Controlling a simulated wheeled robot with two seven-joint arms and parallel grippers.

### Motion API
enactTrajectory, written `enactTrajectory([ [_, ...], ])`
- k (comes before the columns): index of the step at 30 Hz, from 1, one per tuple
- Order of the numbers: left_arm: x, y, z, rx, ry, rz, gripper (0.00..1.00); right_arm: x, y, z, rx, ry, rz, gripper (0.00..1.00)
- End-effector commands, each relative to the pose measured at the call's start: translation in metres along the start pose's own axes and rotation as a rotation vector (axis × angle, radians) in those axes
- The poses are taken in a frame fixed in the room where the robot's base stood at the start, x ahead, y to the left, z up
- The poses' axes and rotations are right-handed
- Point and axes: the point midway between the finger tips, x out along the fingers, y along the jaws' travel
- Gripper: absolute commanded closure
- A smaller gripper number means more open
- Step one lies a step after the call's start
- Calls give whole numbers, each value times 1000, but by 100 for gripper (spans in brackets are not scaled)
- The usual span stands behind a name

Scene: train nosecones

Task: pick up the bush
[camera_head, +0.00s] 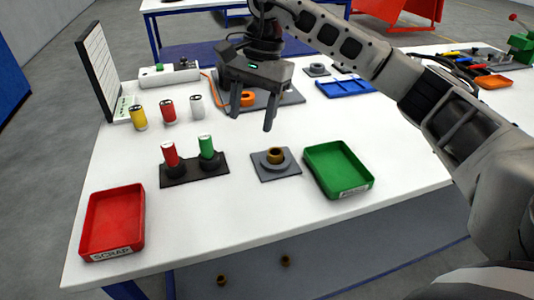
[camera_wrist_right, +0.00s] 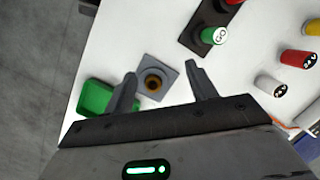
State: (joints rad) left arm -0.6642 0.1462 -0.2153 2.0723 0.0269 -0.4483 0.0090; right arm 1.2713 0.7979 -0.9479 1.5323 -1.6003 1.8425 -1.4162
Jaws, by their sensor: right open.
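The bush, a small bronze ring (camera_head: 276,156), sits in a grey square fixture (camera_head: 290,170) near the middle of the table's front part. In the right wrist view the bush (camera_wrist_right: 153,83) shows from above, with a dark bore, between the fingers in the picture. My right gripper (camera_head: 251,119) is open and empty, above the table and behind the bush in the head view. Its two fingers also show apart in the right wrist view (camera_wrist_right: 160,74). The gripper is clear of the bush. My left gripper is not in view.
A green tray (camera_head: 356,187) stands right of the fixture. A black stand (camera_head: 194,178) with red and green gauges is left of it. A red SCRAP tray (camera_head: 97,248) is at front left. Two similar rings (camera_head: 286,261) lie on the lower surface below the table.

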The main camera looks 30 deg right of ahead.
Motion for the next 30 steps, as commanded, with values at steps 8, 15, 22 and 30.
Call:
enactTrajectory([
  [8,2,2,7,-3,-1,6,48,-39,30,-48,-12,213,96,43],
  [15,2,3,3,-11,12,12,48,8,35,-58,-11,211,99,43],
  [22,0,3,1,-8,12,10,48,46,37,-65,-13,212,95,43],
  [30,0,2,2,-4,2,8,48,66,39,-68,-13,211,95,43],
])
